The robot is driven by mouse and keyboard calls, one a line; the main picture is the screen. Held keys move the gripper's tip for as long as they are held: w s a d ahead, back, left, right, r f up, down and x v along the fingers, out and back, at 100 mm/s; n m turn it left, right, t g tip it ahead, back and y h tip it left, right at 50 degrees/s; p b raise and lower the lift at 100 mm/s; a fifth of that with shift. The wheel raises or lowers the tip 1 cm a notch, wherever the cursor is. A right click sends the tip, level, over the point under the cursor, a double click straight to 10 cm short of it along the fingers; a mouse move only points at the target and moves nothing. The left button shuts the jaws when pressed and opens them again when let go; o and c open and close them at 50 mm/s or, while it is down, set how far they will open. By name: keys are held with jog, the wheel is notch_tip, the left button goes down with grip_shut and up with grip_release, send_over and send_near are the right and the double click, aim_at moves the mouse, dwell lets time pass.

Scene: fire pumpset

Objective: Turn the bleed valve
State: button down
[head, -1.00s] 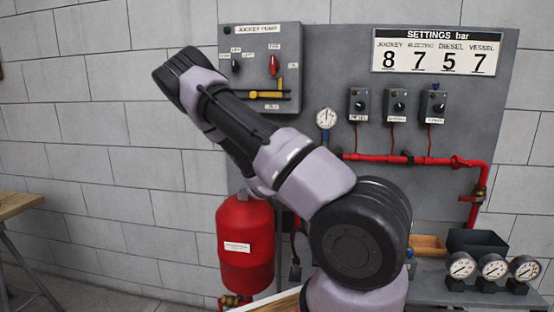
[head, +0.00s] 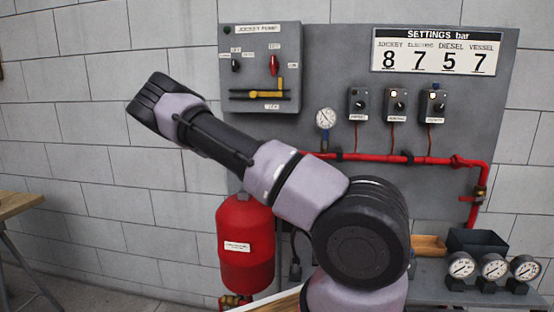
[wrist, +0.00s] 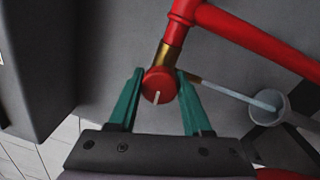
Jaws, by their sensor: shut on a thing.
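The bleed valve shows in the wrist view as a round red knob (wrist: 160,86) with a white mark on its face. It sits on a brass stem (wrist: 169,56) below a red pipe (wrist: 184,12). My gripper (wrist: 159,82) has its two green fingers on either side of the knob and is shut on it. The white mark points down, nearly upright in the picture. My gripper and the knob do not show in the head view, where my arm crosses in front of the panel.
A grey panel (head: 464,120) carries a jockey pump box (head: 258,105), a pressure gauge (head: 325,118) and several switches. A red pipe (head: 375,157) runs below them. A red vessel (head: 246,245) stands left of my arm. Loose gauges (head: 493,265) stand on a shelf at right.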

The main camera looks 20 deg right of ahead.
jog(key=shift+c, duration=1.7)
grip_release()
jog(key=v, duration=1)
jog(key=shift+s, duration=0.45)
jog(key=shift+a, duration=0.15)
